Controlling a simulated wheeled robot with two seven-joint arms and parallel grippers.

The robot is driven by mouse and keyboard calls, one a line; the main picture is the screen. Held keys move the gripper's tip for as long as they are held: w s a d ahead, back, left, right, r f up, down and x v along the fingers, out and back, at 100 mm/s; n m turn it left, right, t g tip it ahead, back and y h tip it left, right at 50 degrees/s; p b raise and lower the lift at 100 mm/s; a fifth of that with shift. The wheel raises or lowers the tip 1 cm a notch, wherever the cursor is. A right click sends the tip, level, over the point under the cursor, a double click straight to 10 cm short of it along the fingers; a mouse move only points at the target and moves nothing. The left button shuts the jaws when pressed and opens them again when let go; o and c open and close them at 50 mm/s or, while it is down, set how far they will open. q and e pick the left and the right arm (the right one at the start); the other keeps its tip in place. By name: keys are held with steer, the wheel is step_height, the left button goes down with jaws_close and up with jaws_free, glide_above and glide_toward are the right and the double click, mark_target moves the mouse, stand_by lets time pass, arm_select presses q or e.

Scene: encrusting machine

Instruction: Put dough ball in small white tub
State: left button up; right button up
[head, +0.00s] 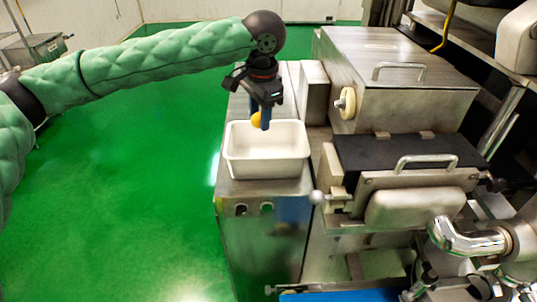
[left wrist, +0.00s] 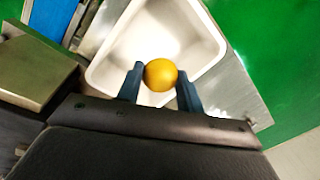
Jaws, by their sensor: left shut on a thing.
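The dough ball is a small orange-yellow ball (head: 257,120), and it also shows in the left wrist view (left wrist: 160,75). My left gripper (head: 261,119) is shut on it, with one blue finger on each side of the ball in the left wrist view (left wrist: 160,88). The small white tub (head: 268,170) stands on a metal cabinet top below the gripper. It also shows in the left wrist view (left wrist: 103,72). The ball appears over the tub's far part, above its inside. The tub looks empty where I can see into it. My right gripper is not in view.
The metal encrusting machine (head: 400,90) stands close to the right of the tub, with handles and a knob (head: 347,103). A blue surface (head: 340,296) shows at the bottom edge. Green floor (head: 120,190) lies open to the left.

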arm_select(q)
steer(key=o, duration=1.1)
steer(key=shift+c, duration=0.2)
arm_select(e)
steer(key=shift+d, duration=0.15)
arm_select(q)
steer(key=shift+r, duration=0.2)
steer(key=r+b, duration=0.1)
steer(key=r, duration=0.3)
steer(key=r+b, duration=0.1)
steer(key=r, duration=0.1)
steer(key=shift+s+d+r+b, duration=0.15)
steer(key=shift+s+d+b, duration=0.1)
steer(key=shift+s+b, duration=0.1)
steer(key=shift+r, duration=0.5)
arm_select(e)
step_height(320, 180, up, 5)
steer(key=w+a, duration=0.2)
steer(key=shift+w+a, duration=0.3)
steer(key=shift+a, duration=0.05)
arm_select(q)
steer(key=shift+f, duration=0.1)
